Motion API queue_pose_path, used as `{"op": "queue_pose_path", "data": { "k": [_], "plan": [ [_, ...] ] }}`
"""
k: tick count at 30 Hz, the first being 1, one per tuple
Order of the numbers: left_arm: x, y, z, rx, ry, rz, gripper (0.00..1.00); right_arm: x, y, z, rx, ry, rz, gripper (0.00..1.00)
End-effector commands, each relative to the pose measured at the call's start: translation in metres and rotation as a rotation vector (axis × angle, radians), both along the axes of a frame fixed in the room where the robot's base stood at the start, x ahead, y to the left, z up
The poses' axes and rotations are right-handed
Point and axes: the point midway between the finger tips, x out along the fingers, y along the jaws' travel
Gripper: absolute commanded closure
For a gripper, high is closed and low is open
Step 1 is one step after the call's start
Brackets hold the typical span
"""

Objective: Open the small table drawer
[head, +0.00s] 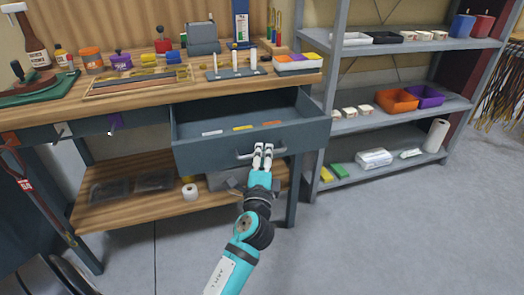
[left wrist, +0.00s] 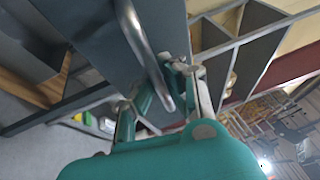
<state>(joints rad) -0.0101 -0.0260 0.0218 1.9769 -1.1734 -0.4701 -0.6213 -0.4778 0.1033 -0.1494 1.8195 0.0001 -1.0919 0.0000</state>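The small table drawer (head: 232,138) is dark blue-grey and stands pulled out from under the wooden worktop. Its inside shows, with a few small flat white, yellow and orange pieces on the inner front. A metal bar handle (head: 245,155) is on its front. My left gripper (head: 263,150) is at the right part of this handle. In the left wrist view, the handle (left wrist: 145,50) runs between the two fingers of my left gripper (left wrist: 165,85), which close around it. The exact contact at the fingertips is partly hidden. My right gripper is in neither view.
The worktop (head: 135,100) carries bottles, jars and tools. A lower wooden shelf (head: 140,212) holds dark trays and a white roll (head: 189,192). A grey metal rack (head: 385,128) with bins stands close on the right. The floor (head: 400,235) at front right is clear.

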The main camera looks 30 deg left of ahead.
Motion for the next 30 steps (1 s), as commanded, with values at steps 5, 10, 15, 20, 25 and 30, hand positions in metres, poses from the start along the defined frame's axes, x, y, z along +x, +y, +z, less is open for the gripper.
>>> {"op": "queue_pose_path", "data": {
  "k": [5, 10, 15, 20, 25, 30],
  "plan": [
    [-0.001, 0.0, -0.003, 0.002, 0.009, 0.003, 1.0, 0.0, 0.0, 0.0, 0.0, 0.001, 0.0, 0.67],
    [-0.001, 0.001, -0.004, 0.002, 0.009, 0.003, 0.92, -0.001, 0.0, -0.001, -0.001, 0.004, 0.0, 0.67],
    [0.0, 0.0, -0.002, 0.001, 0.006, 0.003, 0.69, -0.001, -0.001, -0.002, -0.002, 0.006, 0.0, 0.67],
    [0.0, 0.0, -0.001, 0.001, 0.004, 0.002, 0.66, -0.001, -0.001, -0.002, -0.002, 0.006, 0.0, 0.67],
    [-0.002, -0.001, -0.002, 0.001, 0.003, 0.0, 0.66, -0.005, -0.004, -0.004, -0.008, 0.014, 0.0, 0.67],
    [-0.021, -0.011, -0.006, 0.0, 0.005, 0.0, 0.66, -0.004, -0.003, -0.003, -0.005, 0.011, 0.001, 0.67]
  ]
}}
